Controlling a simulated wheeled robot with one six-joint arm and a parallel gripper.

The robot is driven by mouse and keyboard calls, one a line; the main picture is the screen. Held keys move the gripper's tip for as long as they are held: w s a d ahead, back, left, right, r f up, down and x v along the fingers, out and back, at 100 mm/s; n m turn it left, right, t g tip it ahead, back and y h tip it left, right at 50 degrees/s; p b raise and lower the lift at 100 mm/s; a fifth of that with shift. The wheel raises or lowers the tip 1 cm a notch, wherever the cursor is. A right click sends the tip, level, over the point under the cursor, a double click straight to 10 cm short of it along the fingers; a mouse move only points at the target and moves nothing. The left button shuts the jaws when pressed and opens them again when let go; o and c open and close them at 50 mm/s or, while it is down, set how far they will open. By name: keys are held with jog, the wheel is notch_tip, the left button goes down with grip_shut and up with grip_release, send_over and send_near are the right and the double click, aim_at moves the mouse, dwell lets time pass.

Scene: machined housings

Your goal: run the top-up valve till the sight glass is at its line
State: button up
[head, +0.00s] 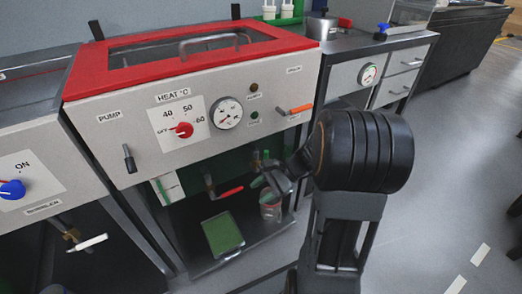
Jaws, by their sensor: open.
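A grey-fronted machine (235,135) with a red-framed top stands ahead. An orange-handled lever (300,109) sticks out near the right end of its front panel, with a small label I cannot read. Below the panel, a red-handled lever (230,191) sits on a dark fitting. I cannot tell which lever is the top-up valve. I cannot make out a sight glass or its line; my arm covers part of the area right of the panel. My gripper (277,182) is open, in front of the lower bay, right of the red-handled lever and below the orange one. It appears empty.
The panel has a PUMP switch (129,158), a red HEAT knob (182,130) and a round gauge (227,113). A green tray (222,234) and a can (270,207) stand on the lower shelf (205,268). A white-handled lever (90,242) protrudes at left. Floor at right is open.

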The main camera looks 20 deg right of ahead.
jog(key=w+d+f+m+t+y+p, duration=0.1)
jog(key=w+d+m+t, duration=0.2)
jog(key=d+m+t, duration=0.4)
jog(key=w+d+f+m+t, duration=0.1)
jog(key=w+d+m+t, duration=0.2)
jog(key=d+m+t, duration=0.35)
jog(key=shift+g, duration=0.55)
jog(key=b+x, duration=0.1)
jog(key=x, duration=0.3)
jog(key=b+x, duration=0.1)
jog(key=x, duration=0.3)
jog(key=w+d+b+x, duration=0.1)
jog(key=x, duration=0.3)
jog(key=shift+s+r, duration=0.1)
jog(key=shift+r, duration=0.05)
grip_shut()
